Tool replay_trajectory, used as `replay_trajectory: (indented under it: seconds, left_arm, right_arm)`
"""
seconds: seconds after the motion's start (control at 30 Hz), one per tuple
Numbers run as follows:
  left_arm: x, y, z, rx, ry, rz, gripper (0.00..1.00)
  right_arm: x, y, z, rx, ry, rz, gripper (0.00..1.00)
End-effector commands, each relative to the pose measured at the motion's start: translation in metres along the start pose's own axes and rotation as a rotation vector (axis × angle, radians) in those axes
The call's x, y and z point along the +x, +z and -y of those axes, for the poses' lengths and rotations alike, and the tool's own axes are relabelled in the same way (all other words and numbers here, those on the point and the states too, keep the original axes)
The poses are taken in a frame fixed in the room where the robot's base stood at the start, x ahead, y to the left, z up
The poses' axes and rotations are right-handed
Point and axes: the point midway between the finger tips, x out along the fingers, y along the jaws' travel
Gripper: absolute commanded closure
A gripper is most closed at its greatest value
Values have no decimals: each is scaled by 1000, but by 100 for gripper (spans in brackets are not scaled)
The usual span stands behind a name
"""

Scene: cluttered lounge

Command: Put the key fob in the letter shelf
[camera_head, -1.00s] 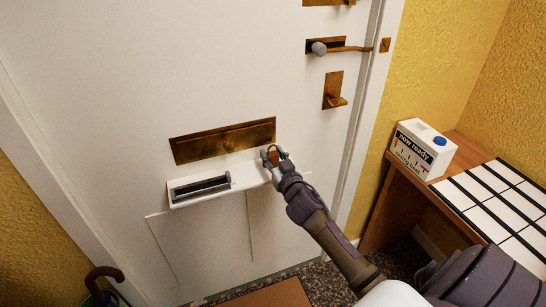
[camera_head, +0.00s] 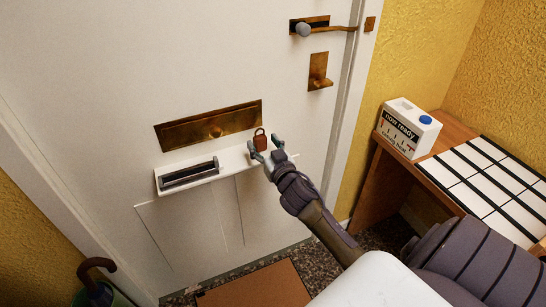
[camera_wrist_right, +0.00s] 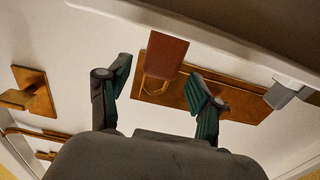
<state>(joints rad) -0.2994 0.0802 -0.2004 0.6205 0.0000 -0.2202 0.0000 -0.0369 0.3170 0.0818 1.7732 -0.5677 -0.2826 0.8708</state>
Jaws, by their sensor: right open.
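The key fob (camera_head: 260,143) is a small reddish-brown tag with a brass ring on top. It stands upright at the right part of the letter shelf (camera_head: 228,166), a narrow white ledge on the door under a brass letter plate. My right gripper (camera_head: 265,147) is open, with its two fingers apart on either side of the fob. In the right wrist view the fob (camera_wrist_right: 166,56) shows upside down, between and beyond the open fingertips (camera_wrist_right: 160,82), with clear gaps to both. My left gripper is not in view.
A dark slotted holder (camera_head: 190,175) takes up the shelf's left part. The brass letter plate (camera_head: 210,126) is just above. At right, a wooden table (camera_head: 458,130) bears a white carton (camera_head: 408,128) and a black-and-white grid. An umbrella handle (camera_head: 97,264) is at lower left.

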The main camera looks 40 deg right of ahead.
Motion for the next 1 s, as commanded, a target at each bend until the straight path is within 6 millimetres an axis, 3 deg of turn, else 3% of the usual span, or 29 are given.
replay_trajectory:
  seconds: [0.2,0.4,0.77,0.87,0.97,1.0]
  left_arm:
    - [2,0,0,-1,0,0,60]
    - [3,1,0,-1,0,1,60]
    - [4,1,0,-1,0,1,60]
    - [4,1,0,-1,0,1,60]
    - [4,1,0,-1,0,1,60]
    - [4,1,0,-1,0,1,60]
  right_arm:
    - [-50,2,0,4,0,3,35]
    - [-81,1,0,2,1,1,35]
    - [-92,1,0,0,1,3,35]
    - [-91,24,1,-3,-1,48,35]
    - [-93,84,5,-21,-9,166,35]
    - [-98,118,8,-32,-15,233,35]
